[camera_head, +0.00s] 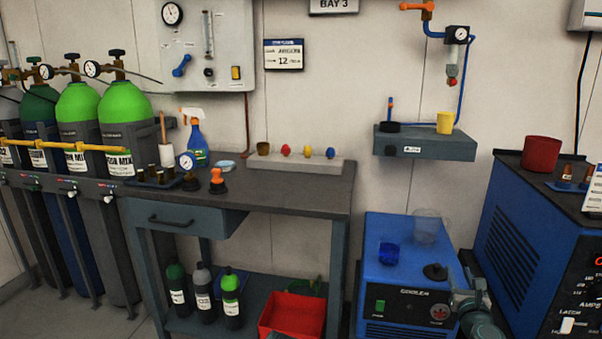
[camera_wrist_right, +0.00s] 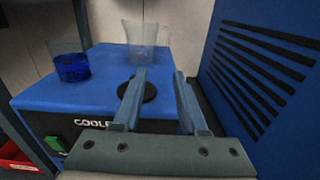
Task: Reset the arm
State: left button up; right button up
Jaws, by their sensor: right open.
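My right arm comes in at the lower right of the head view, with its gripper (camera_head: 460,293) at the right edge of the blue cooler (camera_head: 400,268). In the right wrist view the two fingers of the gripper (camera_wrist_right: 160,74) stand apart with nothing between them. They point over the cooler top (camera_wrist_right: 100,85), towards a black round cap (camera_wrist_right: 146,91) and a clear beaker (camera_wrist_right: 150,52). I cannot tell whether the fingers touch anything.
A beaker of blue liquid (camera_head: 389,252) stands on the cooler's left part. A blue welding machine (camera_head: 515,230) is close on the right, with a red cup (camera_head: 541,153) on top. A workbench (camera_head: 290,190) stands to the left, with a red bin (camera_head: 292,315) below.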

jog(key=a+f+n+y, duration=0.1)
jog(key=a+n+y, duration=0.1)
jog(key=a+n, duration=0.2)
jog(key=w+a+f+n+g+y, duration=0.1)
jog(key=a+n+y, duration=0.2)
jog(key=a, duration=0.4)
jog(key=w+a+f+n+g+y, duration=0.1)
jog(key=a+f+n+y, duration=0.1)
jog(key=a+n, duration=0.3)
jog(key=shift+w+a+f+n+y, duration=0.1)
jog(key=shift+a+n+y, duration=0.2)
jog(key=shift+a+n, duration=0.15)
jog(key=s+a+f+n+g+y, duration=0.1)
jog(key=s+a+f+n+g, duration=0.4)
jog(key=a+n, duration=0.35)
jog(key=s+a+f+n+g+y, duration=0.2)
jog(key=s+a+f+n+g, duration=0.2)
jog(key=a+f+n, duration=0.35)
jog(key=s+a+f+n+g+h, duration=0.1)
jog(key=s+f+n+g+h, duration=0.25)
jog(key=s+n, duration=0.35)
jog(key=s+a+f+n+g+h, duration=0.1)
jog(key=s+f+n+g+h, duration=0.1)
jog(key=s+n+g+h, duration=0.4)
notch_tip(320, 180, up, 38)
jog(key=s+t+y+p, duration=0.1)
jog(key=t+p, duration=0.1)
jog(key=p, duration=3.6)
jog(key=shift+s+n+t+y, duration=0.3)
jog(key=shift+n+t+y, duration=0.05)
